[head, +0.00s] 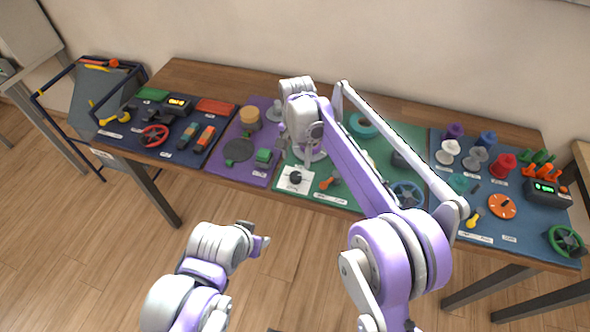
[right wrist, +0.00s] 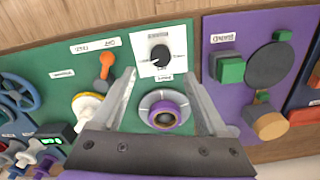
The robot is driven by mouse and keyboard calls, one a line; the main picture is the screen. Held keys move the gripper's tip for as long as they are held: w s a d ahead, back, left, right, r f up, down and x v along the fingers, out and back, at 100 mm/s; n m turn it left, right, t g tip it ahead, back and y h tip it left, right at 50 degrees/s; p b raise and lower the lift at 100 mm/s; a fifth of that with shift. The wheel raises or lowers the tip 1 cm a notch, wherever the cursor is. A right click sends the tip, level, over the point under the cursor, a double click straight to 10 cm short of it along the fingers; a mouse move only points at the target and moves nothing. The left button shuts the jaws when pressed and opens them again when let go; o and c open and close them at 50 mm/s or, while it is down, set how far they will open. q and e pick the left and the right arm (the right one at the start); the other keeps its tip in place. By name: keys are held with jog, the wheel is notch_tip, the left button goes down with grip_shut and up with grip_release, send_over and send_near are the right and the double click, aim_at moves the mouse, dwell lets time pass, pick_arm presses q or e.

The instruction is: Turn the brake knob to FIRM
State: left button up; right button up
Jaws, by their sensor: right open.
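A black round knob (head: 295,177) sits on a white square plate (head: 288,188) at the front left corner of the green mat. In the right wrist view the knob (right wrist: 160,53) shows beyond my fingertips, with small print around it too small to read. A light mark shows on the knob; its exact setting I cannot tell. My right gripper (right wrist: 160,78) is open and empty, apart from the knob. In the head view my right gripper (head: 308,146) hangs just behind the plate. My left gripper (head: 255,238) is low in front of the table, its jaws unclear.
A purple and white round piece (right wrist: 163,110) lies between my right fingers in the picture. An orange lever (right wrist: 107,65) stands beside the plate. The purple mat (head: 226,175) holds a green block (head: 263,156) and a dark disc (head: 238,150).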

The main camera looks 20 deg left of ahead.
aim_at(296, 175)
notch_tip(296, 175, down, 8)
jog(key=shift+w+f, duration=0.1)
dwell(0.4)
grip_shut()
